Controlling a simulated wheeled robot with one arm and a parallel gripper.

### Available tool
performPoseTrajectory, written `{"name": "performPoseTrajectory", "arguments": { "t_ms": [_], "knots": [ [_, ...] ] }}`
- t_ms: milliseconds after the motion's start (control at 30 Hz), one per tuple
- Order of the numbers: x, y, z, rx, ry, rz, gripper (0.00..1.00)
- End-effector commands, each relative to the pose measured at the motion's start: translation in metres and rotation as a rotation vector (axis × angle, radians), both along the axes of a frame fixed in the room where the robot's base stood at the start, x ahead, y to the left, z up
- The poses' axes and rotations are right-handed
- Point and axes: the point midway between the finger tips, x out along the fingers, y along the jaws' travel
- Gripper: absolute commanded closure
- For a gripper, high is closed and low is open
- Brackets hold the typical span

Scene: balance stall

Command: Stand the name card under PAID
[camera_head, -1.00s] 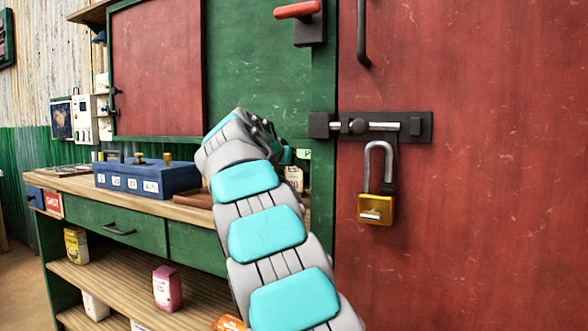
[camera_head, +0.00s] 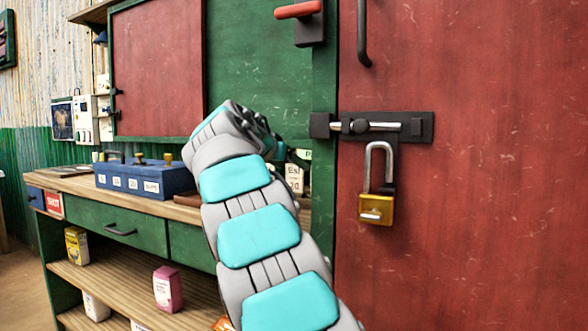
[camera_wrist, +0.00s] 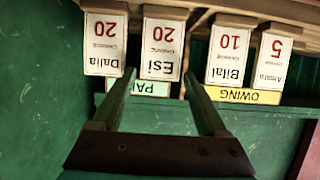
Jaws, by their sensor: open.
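The wrist view shows the name cards upside down, standing in a row in wooden holders. They are the Dalia 20 card (camera_wrist: 104,44), Esi 20 card (camera_wrist: 160,48), Bilal 10 card (camera_wrist: 228,54) and Amara 5 card (camera_wrist: 272,60). The green PAID label (camera_wrist: 152,88), partly covered by a finger, is by the Dalia and Esi cards. The yellow OWING label (camera_wrist: 248,95) is by the Bilal and Amara cards. My gripper (camera_wrist: 160,78) is open and empty, its fingertips either side of the Esi card's near end. In the head view, the Esi card (camera_head: 294,178) shows beside my wrist.
A blue box (camera_head: 140,178) stands on the wooden counter (camera_head: 75,186) at left. A red door with a bolt and a brass padlock (camera_head: 376,208) is close on the right. A green wall (camera_wrist: 40,100) lies behind the cards.

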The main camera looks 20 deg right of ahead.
Motion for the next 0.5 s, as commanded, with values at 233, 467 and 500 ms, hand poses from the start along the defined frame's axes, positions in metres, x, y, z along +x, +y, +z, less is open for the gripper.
{"name": "performPoseTrajectory", "arguments": {
  "t_ms": [233, 467, 500],
  "knots": [
    [-0.030, 0.040, 0.022, -0.003, -0.003, 0.002, 0.24],
    [-0.049, 0.062, 0.034, -0.001, -0.002, 0.000, 0.24],
    [-0.050, 0.064, 0.034, 0.000, -0.001, -0.001, 0.24]
  ]
}}
